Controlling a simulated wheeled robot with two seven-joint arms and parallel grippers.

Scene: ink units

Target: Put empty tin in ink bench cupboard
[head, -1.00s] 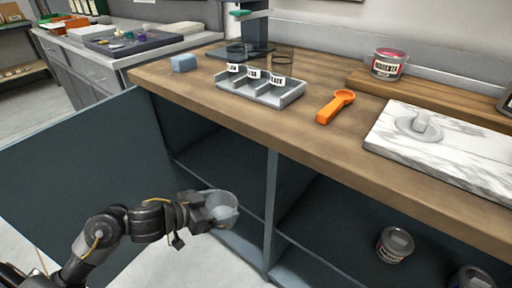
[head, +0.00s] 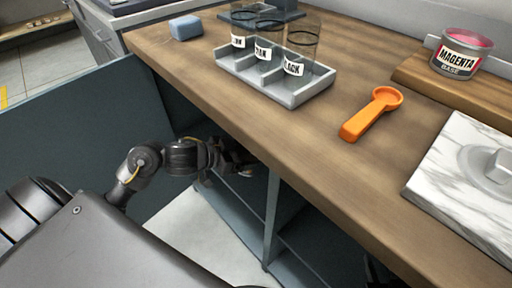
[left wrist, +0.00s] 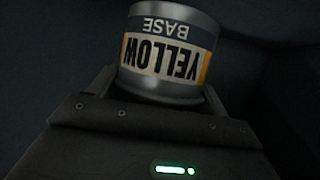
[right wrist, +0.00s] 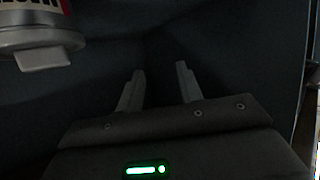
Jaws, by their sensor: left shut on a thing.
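The tin labelled YELLOW BASE (left wrist: 167,52) is in the jaws of my left gripper (left wrist: 160,88); its label reads upside down in the left wrist view. In the head view my left gripper (head: 238,163) is under the bench top's front edge, at the left bay of the cupboard (head: 271,215). The tin cannot be made out there, and its inside is hidden. The cupboard door (head: 75,140) stands open at the left. My right gripper (right wrist: 160,82) is open with nothing between its fingers, in a dark space.
Another tin (right wrist: 38,38) with a red label is at the upper left of the right wrist view. On the bench top stand a grey rack (head: 290,92) with labelled glasses, an orange scoop (head: 370,114), a marble slab (head: 460,185) and a magenta tin (head: 461,55).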

